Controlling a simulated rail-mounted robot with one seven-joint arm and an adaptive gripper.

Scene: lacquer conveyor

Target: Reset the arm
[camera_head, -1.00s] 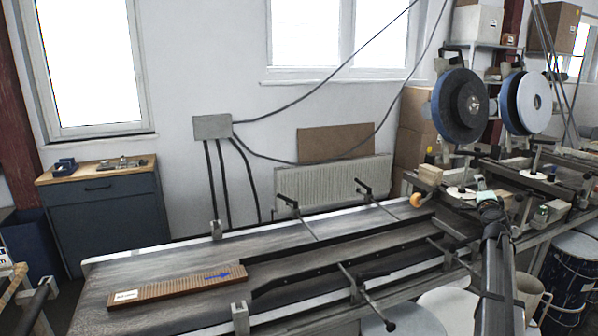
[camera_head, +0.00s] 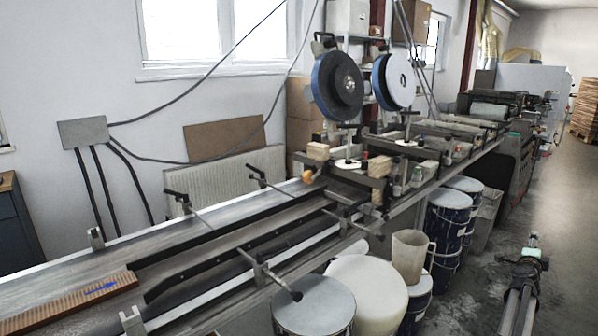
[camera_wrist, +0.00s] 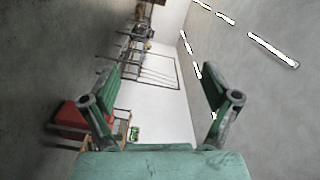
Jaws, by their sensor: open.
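My gripper (camera_wrist: 160,88) shows in the wrist view with its two green fingers spread wide apart and nothing between them. In the head view my arm reaches forward at the lower right, and the gripper (camera_head: 533,241) is small at its far end, seen against the open floor. It is clear of the conveyor (camera_head: 225,228), which runs from the lower left toward the machine. The wrist view looks across the room, turned sideways, with a pale wall and ceiling lights in sight.
A wooden slat (camera_head: 70,304) lies on the conveyor at the lower left. Metal drums (camera_head: 312,308), a white drum (camera_head: 366,285) and a beige jug (camera_head: 411,256) stand along its near side. Two blue-rimmed discs (camera_head: 338,86) rise above the machine. The floor at right (camera_head: 572,220) is free.

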